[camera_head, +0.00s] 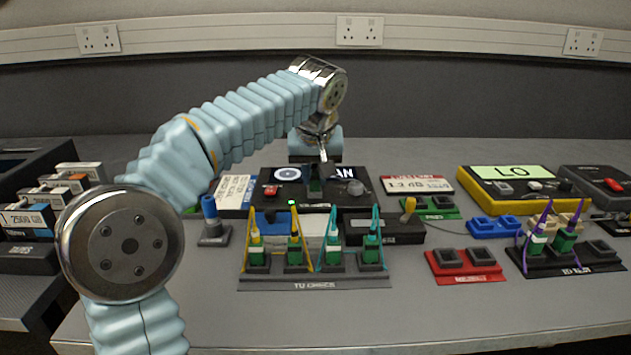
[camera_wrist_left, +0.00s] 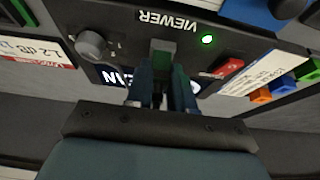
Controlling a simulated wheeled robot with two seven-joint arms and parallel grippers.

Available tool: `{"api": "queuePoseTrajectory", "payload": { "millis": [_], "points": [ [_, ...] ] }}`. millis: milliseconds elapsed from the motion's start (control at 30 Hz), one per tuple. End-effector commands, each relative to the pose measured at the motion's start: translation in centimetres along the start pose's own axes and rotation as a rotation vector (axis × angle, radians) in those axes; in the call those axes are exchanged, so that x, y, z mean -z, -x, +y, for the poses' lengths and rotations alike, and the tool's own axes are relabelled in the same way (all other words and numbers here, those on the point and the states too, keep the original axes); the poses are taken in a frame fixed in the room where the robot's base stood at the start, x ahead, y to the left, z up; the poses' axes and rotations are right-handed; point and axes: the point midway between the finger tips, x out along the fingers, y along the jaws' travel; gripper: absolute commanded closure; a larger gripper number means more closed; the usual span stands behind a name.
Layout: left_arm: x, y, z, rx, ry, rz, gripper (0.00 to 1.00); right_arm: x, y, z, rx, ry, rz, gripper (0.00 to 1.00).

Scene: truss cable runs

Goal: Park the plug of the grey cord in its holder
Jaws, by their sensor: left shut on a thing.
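My left gripper (camera_head: 317,162) reaches down over the black viewer unit (camera_head: 270,187) at the middle of the bench. It is shut on a dark green plug (camera_head: 315,183) at the unit's front. In the left wrist view, the gripper's fingers (camera_wrist_left: 162,75) close around this green plug (camera_wrist_left: 162,48), next to the "VIEWER" label and a lit green lamp. Whether the plug is seated cannot be told. A thin grey cord (camera_head: 450,231) runs right from a black box (camera_head: 385,231) with a yellow plug (camera_head: 408,207). I cannot tell which plug ends the grey cord. My right gripper is not in view.
A black rack (camera_head: 315,283) with several green plugs and coloured cords stands in front. At right are a green holder (camera_head: 445,213), a blue holder (camera_head: 495,228), and a red holder (camera_head: 466,277). The front bench strip is clear.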

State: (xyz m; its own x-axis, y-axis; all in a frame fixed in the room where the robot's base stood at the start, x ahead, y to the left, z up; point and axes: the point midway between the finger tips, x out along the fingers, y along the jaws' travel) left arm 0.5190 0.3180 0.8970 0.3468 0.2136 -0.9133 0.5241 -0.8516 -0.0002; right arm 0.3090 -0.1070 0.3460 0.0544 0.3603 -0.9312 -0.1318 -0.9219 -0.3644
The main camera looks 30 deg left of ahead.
Motion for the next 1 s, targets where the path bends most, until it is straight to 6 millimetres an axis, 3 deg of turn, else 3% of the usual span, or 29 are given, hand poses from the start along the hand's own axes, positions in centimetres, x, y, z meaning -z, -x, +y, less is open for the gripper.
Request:
{"api": "queuePoseTrajectory", "payload": {
  "millis": [333,700,1000],
  "points": [
    [0.2,0.5,0.0,-0.001,0.0,0.002,1.0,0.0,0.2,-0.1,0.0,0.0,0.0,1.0],
    [1.1,2.4,0.0,-0.001,-0.001,0.001,1.0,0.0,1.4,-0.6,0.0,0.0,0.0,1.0],
    [1.7,3.8,0.1,0.0,0.0,0.001,1.0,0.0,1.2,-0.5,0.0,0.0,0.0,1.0]
  ]
}}
